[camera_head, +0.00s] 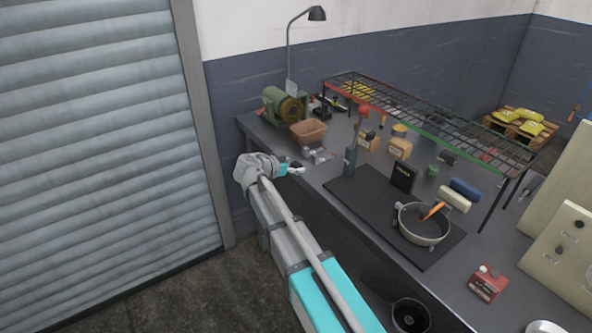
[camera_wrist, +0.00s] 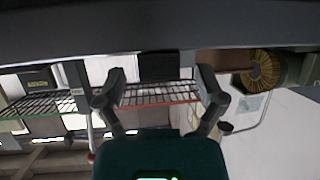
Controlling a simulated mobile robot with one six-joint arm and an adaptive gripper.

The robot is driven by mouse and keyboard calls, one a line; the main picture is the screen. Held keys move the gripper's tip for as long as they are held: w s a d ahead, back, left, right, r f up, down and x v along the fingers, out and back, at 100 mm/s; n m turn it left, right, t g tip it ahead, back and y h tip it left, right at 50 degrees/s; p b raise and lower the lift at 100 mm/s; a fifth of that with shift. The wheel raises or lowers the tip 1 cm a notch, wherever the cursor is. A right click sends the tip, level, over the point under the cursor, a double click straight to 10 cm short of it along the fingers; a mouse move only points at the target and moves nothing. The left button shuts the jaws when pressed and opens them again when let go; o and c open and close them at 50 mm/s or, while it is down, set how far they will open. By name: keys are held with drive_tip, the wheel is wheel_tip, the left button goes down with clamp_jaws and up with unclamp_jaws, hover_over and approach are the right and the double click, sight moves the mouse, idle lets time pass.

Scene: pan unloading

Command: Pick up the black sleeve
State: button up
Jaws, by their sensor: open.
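My gripper (camera_head: 297,169) is low over the front left edge of the workbench, its jaws apart. In the wrist view, which is upside down, its two fingers (camera_wrist: 160,100) are spread. A short black block-like shape (camera_wrist: 158,66) shows in the gap between them, most likely the black sleeve. No finger appears to touch it. In the head view small grey cylindrical parts (camera_head: 318,156) stand just beyond the gripper; I cannot tell the sleeve among them.
A green grinder (camera_head: 284,105) and a brown bin (camera_head: 308,132) stand behind. A dark upright tool (camera_head: 350,161), a black box (camera_head: 403,177) and a pan (camera_head: 423,225) are to the right. A wire shelf (camera_head: 430,118) overhangs the back of the bench.

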drive_tip(key=shift+w+d+f, duration=0.1)
drive_tip(key=shift+w+d, duration=0.05)
idle(0.4)
drive_tip(key=c, duration=0.9)
